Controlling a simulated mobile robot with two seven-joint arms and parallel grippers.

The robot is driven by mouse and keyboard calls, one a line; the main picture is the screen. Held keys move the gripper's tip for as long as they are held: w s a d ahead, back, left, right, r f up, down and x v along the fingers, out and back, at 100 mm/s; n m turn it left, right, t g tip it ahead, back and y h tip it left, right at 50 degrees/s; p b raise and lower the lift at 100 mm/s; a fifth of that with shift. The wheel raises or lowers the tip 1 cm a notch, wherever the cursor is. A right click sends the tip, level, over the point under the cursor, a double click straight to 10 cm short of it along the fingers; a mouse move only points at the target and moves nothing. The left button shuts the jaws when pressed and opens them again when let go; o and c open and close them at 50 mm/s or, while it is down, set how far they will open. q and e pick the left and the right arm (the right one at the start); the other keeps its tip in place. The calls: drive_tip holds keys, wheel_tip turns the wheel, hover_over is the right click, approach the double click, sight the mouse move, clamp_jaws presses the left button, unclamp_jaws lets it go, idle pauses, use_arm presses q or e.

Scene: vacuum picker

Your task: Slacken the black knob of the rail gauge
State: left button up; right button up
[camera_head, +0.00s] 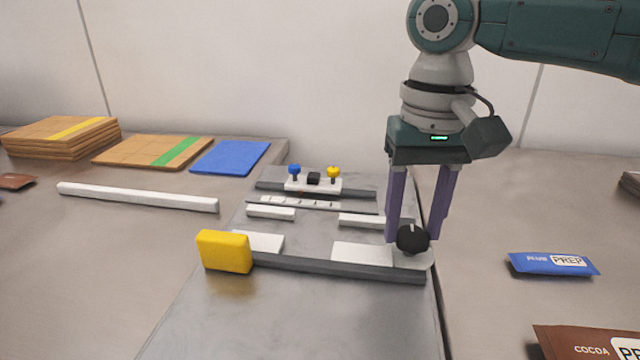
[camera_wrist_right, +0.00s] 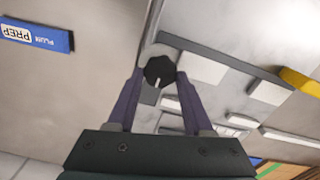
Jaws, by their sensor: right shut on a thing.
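The rail gauge is a dark grey rail (camera_head: 320,268) with white plates along it, lying across a grey metal plate in the head view. Its black knob (camera_head: 412,240) sits at the rail's right end. In the right wrist view the knob (camera_wrist_right: 160,71) shows a white pointer line on its top. My right gripper (camera_head: 414,236) reaches down from above with purple fingers. It is shut on the knob, one finger on each side. My left gripper is in neither view.
A yellow block (camera_head: 225,252) stands at the rail's left end. Behind is a second dark rail with a blue knob (camera_head: 294,169) and a yellow knob (camera_head: 333,172). A blue packet (camera_head: 553,264) and a brown packet (camera_head: 585,343) lie to the right. The front plate is clear.

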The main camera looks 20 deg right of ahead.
clamp_jaws()
drive_tip(key=n+p, duration=0.1)
drive_tip(key=p, duration=0.2)
drive_tip(key=n+p, duration=0.2)
drive_tip(key=p, duration=0.1)
drive_tip(key=shift+a+r, duration=0.1)
drive_tip(key=shift+r, duration=0.25)
drive_tip(key=shift+f+n+p, duration=0.15)
drive_tip(key=shift+n+p, duration=0.65)
drive_tip(key=shift+n, duration=0.2)
drive_tip(key=n, duration=0.2)
drive_tip(key=shift+f+n+p, duration=0.1)
drive_tip(key=shift+n+p, duration=0.3)
drive_tip(key=n, duration=0.3)
drive_tip(key=shift+a+n+p, duration=0.1)
drive_tip(key=shift+n+p, duration=0.2)
drive_tip(key=shift+p, duration=0.05)
drive_tip(key=n, duration=0.8)
drive_tip(key=shift+s+a+n+p, duration=0.1)
drive_tip(key=shift+n+p, duration=0.2)
drive_tip(key=shift+n, duration=2)
